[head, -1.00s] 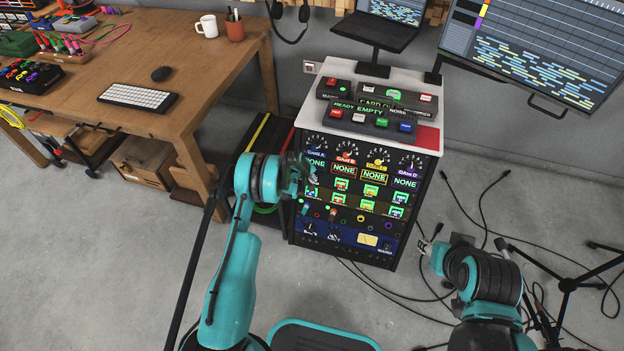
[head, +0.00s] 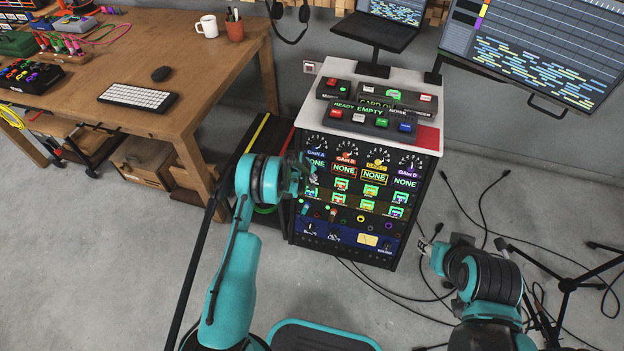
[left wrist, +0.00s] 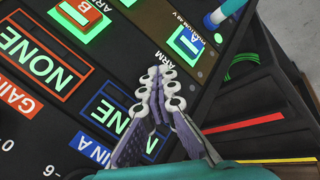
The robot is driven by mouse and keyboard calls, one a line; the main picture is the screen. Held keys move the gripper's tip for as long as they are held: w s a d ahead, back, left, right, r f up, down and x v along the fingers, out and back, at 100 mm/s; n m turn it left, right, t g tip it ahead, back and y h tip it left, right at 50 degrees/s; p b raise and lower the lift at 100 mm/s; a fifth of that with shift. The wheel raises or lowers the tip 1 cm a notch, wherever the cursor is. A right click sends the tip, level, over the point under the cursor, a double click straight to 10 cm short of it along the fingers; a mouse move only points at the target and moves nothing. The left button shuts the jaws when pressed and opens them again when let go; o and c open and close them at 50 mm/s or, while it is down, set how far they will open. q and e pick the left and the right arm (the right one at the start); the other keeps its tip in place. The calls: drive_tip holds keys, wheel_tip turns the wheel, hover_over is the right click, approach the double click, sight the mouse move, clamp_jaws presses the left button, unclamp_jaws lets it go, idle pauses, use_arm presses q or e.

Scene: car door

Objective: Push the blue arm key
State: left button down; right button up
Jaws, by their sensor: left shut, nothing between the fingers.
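The blue arm key (left wrist: 190,42), marked A and framed by a lit green border, shows at the upper right of the left wrist view. It sits on the dark rack front (head: 300,225). My left gripper (left wrist: 152,76) is shut and empty. In that view its fingertips lie below and left of the blue key, near the blue NONE display (left wrist: 120,115), apart from the key in the picture. In the head view my left gripper (head: 314,179) is in front of the rack's left column and partly covers it. My right gripper (head: 428,247) is low, right of the rack; its jaws are too small to judge.
A red key (left wrist: 85,12) marked B sits left of the blue one in the wrist view. A blue-tipped toggle (left wrist: 222,14) is close by at the top. A wooden desk (head: 150,60) stands left. Cables and a black stand (head: 565,285) are at the right.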

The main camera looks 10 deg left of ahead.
use_arm(q)
drive_tip(key=shift+w, duration=0.2)
drive_tip(key=shift+s, duration=0.35)
idle(0.4)
drive_tip(key=s+r, duration=0.2)
drive_tip(key=s, duration=0.3)
drive_tip(key=shift+s+a, duration=0.15)
drive_tip(key=shift+s, duration=0.2)
